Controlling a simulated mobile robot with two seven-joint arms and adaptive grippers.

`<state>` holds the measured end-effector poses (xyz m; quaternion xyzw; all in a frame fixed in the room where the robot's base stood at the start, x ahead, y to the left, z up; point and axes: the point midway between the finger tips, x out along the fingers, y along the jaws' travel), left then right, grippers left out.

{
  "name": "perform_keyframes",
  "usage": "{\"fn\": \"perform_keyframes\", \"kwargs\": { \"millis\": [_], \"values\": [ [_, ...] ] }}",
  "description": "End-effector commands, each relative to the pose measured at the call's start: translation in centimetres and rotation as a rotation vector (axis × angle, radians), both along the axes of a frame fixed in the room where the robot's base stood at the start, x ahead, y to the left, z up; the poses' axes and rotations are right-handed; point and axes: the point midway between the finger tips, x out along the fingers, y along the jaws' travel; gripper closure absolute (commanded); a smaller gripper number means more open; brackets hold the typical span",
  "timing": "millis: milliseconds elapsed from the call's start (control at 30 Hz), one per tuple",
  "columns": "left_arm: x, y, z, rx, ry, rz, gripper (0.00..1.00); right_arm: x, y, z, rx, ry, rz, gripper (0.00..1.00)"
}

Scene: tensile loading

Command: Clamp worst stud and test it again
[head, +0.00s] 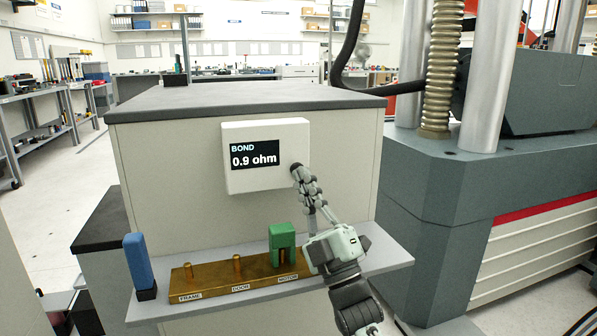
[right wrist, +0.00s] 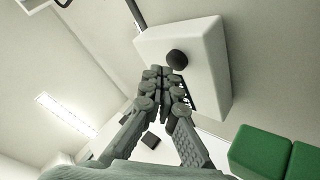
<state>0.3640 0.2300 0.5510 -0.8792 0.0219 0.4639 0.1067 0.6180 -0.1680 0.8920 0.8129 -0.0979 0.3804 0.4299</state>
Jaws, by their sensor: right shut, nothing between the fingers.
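A white meter box (head: 266,132) on the cabinet front reads "BOND 0.9 ohm". In the right wrist view it carries a round black button (right wrist: 176,58) on its side. My right gripper (head: 298,172) is shut and empty, its fingertips close to that button; I cannot tell whether they touch it. A brass bar (head: 212,281) on the shelf bears studs labelled FRAME (head: 189,270), DOOR (head: 237,264) and MOTOR. A green clamp (head: 282,243) stands over the MOTOR stud, hiding it; it also shows in the right wrist view (right wrist: 259,152). My left gripper is out of view.
A blue block (head: 138,261) stands upright in a dark base at the shelf's left end. The grey shelf (head: 385,260) runs along the cabinet (head: 165,170). A large grey testing machine (head: 440,190) with steel columns stands at the right. Free floor lies at the left.

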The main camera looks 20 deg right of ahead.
Motion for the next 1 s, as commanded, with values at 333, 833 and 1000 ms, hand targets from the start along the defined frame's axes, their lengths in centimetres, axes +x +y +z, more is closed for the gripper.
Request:
{"fn": "perform_keyframes", "kwargs": {
  "millis": [333, 833, 1000],
  "values": [
    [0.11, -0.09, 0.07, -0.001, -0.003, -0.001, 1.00, 0.31, 0.00, 0.01, 0.000, 0.000, 0.000, 1.00],
    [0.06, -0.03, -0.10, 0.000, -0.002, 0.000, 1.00, 0.76, 0.02, 0.00, -0.001, 0.000, -0.001, 1.00],
    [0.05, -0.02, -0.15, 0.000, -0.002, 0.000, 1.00, 0.97, 0.03, -0.01, -0.001, 0.000, -0.001, 1.00]
  ]
}}
